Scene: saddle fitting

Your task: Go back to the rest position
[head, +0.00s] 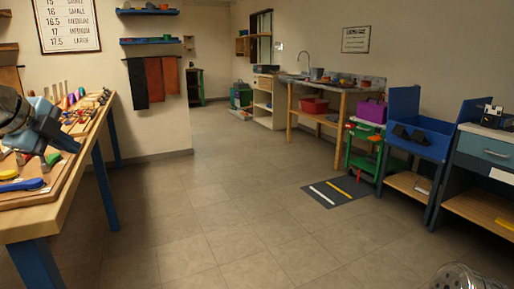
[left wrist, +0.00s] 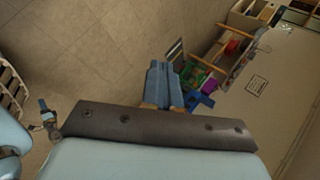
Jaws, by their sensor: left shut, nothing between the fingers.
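My left gripper (head: 72,146) is at the left edge of the head view, over the wooden workbench. In the left wrist view its two blue fingers (left wrist: 164,82) lie together, shut with nothing between them. The tiled floor shows behind the fingers in that view. A rounded metallic part of my own body shows at the bottom right of the head view.
The workbench (head: 72,172) at the left holds several tools. A blue bin stand (head: 418,135), a drawer bench (head: 486,148) and a sink counter (head: 340,85) line the right. A dark mat (head: 340,202) lies on the floor. The middle floor is clear.

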